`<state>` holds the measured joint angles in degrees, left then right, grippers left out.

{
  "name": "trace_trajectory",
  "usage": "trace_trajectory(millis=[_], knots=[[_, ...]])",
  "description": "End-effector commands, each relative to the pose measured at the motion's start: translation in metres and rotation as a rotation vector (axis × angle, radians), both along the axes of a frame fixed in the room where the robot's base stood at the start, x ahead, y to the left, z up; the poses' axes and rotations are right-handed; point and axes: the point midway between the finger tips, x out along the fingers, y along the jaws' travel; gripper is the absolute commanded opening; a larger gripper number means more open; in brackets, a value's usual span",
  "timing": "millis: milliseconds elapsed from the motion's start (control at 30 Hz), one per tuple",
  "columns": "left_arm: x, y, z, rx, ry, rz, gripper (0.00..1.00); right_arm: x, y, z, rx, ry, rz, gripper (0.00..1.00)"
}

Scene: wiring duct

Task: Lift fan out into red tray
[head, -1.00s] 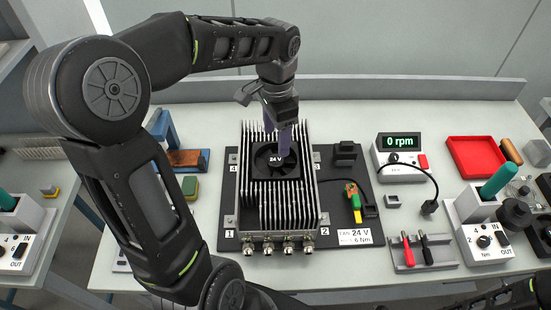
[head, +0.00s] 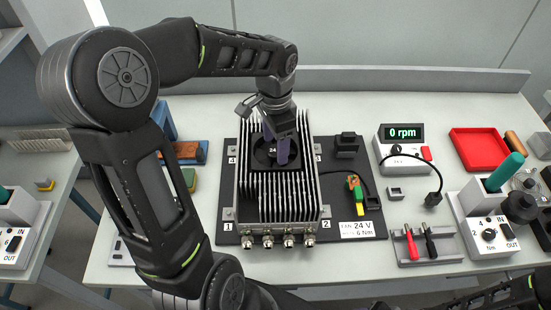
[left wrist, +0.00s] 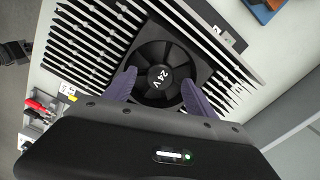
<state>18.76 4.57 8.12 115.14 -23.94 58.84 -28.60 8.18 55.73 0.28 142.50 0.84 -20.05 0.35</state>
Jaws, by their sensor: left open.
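In the left wrist view the fan (left wrist: 160,76) lies between and beyond my two purple fingertips. My left gripper (head: 284,148) is open, pointing down just above the fan; it also shows in the left wrist view (left wrist: 158,92). I cannot tell whether the fingers touch the fan frame. The red tray (head: 479,149) is empty at the right back of the table. My right gripper is not in view.
An rpm meter (head: 405,146) with a black cable stands between the housing and the tray. A rack with red and black probes (head: 427,244) and a torque driver station (head: 488,222) stand at front right. A yellow-green connector (head: 356,192) lies beside the housing.

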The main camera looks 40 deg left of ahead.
Motion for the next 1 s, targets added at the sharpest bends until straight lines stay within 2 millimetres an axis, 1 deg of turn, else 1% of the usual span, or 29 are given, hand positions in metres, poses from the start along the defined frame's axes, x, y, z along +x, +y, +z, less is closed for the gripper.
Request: trace_trajectory(millis=[33,100,700,767,1000], knots=[[0.0000,-0.0001,-0.0106,0.000,0.000,0.000,0.64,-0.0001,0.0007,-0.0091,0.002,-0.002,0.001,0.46],[0.0002,-0.0002,-0.0130,0.000,0.000,-0.001,0.64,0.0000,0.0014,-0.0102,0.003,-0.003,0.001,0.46],[0.0003,-0.0002,-0.0113,0.000,-0.001,-0.001,0.64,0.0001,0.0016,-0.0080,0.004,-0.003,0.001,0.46],[0.0003,-0.0002,-0.0113,0.000,-0.001,-0.001,0.60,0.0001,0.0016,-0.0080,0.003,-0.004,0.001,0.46],[0.0003,-0.0002,-0.0113,0.000,-0.001,-0.001,0.41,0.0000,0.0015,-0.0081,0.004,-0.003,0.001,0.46]])
